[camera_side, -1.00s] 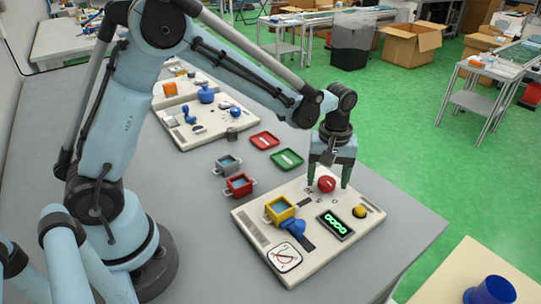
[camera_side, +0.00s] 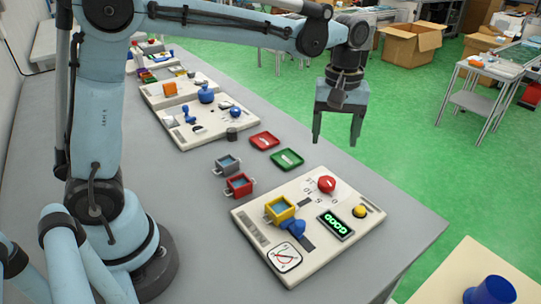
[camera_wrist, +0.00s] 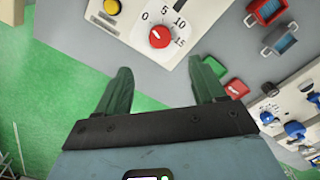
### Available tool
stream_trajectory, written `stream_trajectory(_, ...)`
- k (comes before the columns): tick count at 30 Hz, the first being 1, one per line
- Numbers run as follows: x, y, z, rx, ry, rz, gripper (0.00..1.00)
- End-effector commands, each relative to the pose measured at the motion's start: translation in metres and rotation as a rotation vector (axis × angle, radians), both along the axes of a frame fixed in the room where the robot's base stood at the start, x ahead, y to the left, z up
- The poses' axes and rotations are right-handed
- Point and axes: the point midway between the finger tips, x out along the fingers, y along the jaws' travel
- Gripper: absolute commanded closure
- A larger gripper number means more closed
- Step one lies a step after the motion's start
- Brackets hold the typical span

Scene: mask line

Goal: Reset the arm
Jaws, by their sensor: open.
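My gripper (camera_side: 339,137) is open and empty, high above the grey table and apart from everything. Its two fingers also show in the wrist view (camera_wrist: 160,82). Below it is a cream panel (camera_side: 345,190) with a red knob (camera_side: 327,184), a yellow button (camera_side: 359,211), a green lit display (camera_side: 335,225), a yellow box (camera_side: 280,210), a blue handle (camera_side: 293,227) and a dial gauge (camera_side: 285,257). In the wrist view the red knob (camera_wrist: 160,36) stands on a scale with the numbers 0, 5, 10 and 15.
Left of the panel are a red box (camera_side: 239,186) and a grey box (camera_side: 228,164). Behind lie a red tray (camera_side: 264,140) and a green tray (camera_side: 287,159). A second panel (camera_side: 210,128) stands farther back. A blue cup (camera_side: 491,290) is at the lower right.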

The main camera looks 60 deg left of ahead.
Motion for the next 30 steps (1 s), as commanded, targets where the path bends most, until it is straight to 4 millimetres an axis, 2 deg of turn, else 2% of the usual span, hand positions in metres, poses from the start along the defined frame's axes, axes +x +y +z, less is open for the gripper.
stream_trajectory(9,-0.001,0.000,0.001,-0.001,-0.002,-0.003,0.31)
stream_trajectory(14,-0.011,0.006,0.007,-0.005,-0.044,-0.055,0.31)
stream_trajectory(22,-0.054,0.028,0.021,0.012,-0.225,-0.286,0.31)
stream_trajectory(30,-0.099,0.047,0.015,0.093,-0.412,-0.525,0.31)
